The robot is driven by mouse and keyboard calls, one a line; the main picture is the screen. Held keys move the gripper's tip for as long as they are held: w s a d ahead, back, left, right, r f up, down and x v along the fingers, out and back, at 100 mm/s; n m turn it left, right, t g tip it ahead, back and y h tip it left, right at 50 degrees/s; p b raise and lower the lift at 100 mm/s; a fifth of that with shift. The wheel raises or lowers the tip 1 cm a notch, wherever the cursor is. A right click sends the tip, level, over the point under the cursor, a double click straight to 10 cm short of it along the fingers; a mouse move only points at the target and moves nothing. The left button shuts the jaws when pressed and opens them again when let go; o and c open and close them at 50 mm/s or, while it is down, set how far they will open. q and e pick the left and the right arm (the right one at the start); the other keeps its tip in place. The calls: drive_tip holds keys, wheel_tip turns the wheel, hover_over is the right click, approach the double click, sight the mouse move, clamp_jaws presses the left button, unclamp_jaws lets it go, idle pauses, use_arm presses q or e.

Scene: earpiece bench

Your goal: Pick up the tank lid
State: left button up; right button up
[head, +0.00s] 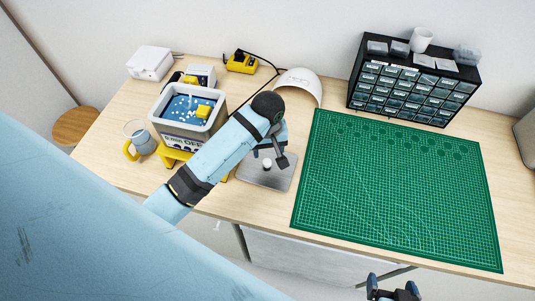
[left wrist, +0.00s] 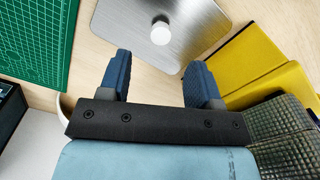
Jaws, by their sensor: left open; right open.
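The tank lid (head: 255,177) is a flat grey metal plate with a small white knob (head: 267,163), lying on the bench right of the tank (head: 183,133). In the left wrist view the lid (left wrist: 205,28) is at the top, and its knob (left wrist: 161,33) shows between and just beyond the fingertips. My left gripper (left wrist: 160,62) is open and empty, above the lid's near side; the arm hides part of the lid in the head view. My right gripper (head: 393,286) is open and empty at the bottom edge, away from the lid.
The open tank holds blue liquid with white bits and a yellow piece, on a yellow stand (head: 173,157). A mug (head: 140,138) stands left. A white bowl-like shell (head: 300,82) stands behind my left arm. A green mat (head: 395,185) and drawer cabinet (head: 412,92) are right.

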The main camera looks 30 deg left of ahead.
sight(267, 161)
use_arm(q)
drive_tip(key=f, duration=0.5)
drive_tip(key=f+p, duration=0.1)
drive_tip(key=f, duration=0.1)
drive_tip(key=shift+w+a+f, duration=0.15)
drive_tip(key=shift+a+f, duration=0.05)
drive_tip(key=shift+a, duration=0.1)
drive_tip(key=shift+r, duration=0.1)
drive_tip(key=c, duration=1.1)
